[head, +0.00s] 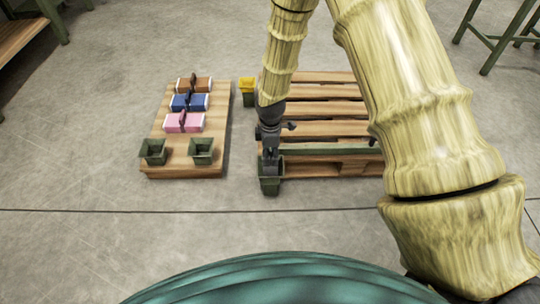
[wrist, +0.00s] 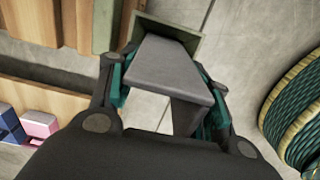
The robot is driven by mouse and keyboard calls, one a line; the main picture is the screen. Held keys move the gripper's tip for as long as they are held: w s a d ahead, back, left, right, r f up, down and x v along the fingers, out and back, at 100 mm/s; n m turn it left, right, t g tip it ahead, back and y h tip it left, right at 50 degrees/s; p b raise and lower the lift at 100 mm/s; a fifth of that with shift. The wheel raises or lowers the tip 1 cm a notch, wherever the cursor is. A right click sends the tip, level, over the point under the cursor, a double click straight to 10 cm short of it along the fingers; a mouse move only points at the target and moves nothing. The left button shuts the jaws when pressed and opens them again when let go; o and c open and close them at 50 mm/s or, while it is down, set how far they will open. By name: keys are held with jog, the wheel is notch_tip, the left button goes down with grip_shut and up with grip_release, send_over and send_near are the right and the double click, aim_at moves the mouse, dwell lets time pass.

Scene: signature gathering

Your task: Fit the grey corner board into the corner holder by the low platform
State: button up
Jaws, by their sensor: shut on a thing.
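My gripper (head: 270,152) points down over the dark green corner holder (head: 270,186) at the front left corner of the low platform (head: 325,123). In the wrist view my gripper (wrist: 168,88) is shut on the grey corner board (wrist: 172,72), with a finger on each side of it. The board's far end overlaps the holder (wrist: 180,28), whose green rim shows around it. Whether that end is inside the holder or just above it, I cannot tell. The board is mostly hidden by my gripper in the head view.
A second holder with a yellow piece (head: 248,84) stands at the platform's back left corner. A wooden board (head: 180,170) to the left bears brown, blue and pink-and-white handled pieces and two green holders (head: 201,150). A green bar (head: 325,148) lies along the platform's front. Floor in front is clear.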

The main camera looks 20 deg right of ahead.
jog(key=shift+f, duration=0.2)
jog(key=o, duration=1.1)
notch_tip(320, 180, up, 13)
jog(key=p, duration=0.6)
jog(key=shift+f, duration=0.2)
